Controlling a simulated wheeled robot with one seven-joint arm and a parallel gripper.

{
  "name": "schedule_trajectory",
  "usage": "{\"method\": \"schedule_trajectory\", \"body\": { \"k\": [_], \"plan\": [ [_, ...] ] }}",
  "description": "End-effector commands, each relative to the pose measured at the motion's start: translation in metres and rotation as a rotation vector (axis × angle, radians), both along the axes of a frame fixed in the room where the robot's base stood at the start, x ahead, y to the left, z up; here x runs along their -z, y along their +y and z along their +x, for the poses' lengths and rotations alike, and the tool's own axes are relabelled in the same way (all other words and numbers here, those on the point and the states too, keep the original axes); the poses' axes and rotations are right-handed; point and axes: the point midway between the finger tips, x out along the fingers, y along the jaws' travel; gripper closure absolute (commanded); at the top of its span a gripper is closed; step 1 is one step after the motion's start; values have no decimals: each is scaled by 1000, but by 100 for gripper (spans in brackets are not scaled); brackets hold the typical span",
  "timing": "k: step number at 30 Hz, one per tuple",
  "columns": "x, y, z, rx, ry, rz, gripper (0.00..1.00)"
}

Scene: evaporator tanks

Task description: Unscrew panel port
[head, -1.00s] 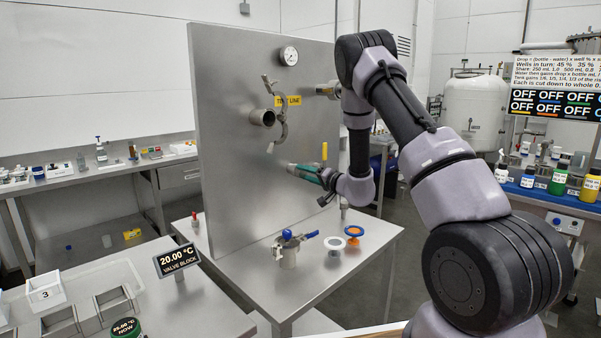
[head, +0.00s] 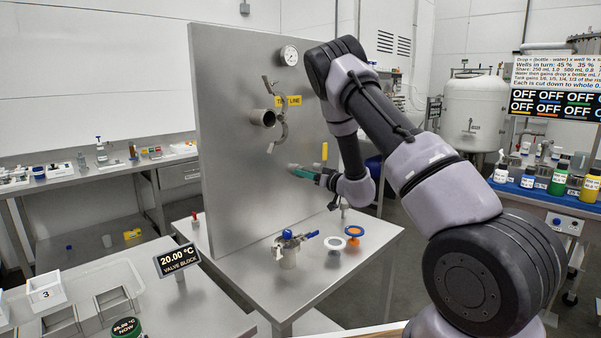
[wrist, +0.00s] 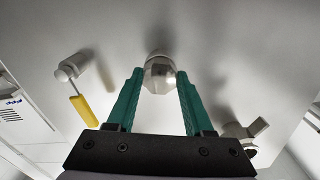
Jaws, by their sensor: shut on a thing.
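The steel panel (head: 235,150) stands upright on the metal table. In the wrist view a rounded metal port fitting (wrist: 160,76) sticks out of the panel. My gripper (wrist: 160,78) has its green fingers on either side of this fitting and is shut on it. In the head view my gripper (head: 298,170) reaches the panel's lower right area, and the port there is hidden behind the fingers.
An open clamp and pipe stub (head: 264,117) are by the TEST LINE label. On the table (head: 330,285) stand a blue-handled valve block (head: 288,248), a white ring part (head: 334,244) and a blue-orange ring part (head: 355,231). A gauge (head: 289,55) is at the panel top.

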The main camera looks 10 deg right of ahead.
Motion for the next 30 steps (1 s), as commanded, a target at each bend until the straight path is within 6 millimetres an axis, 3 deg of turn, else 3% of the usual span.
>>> {"method": "schedule_trajectory", "body": {
  "k": [1, 15, 16, 17, 26, 30],
  "plan": [
    [11, 5, -4, -10, 10, -28, 100],
    [6, 3, -4, -9, -33, -75, 100],
    [6, 3, -4, -9, -33, -75, 41],
    [6, 3, -4, -8, -33, -75, 32],
    [1, 1, -2, -5, -36, -62, 32],
    [-1, 0, -2, -1, 53, 70, 32]
  ]
}}
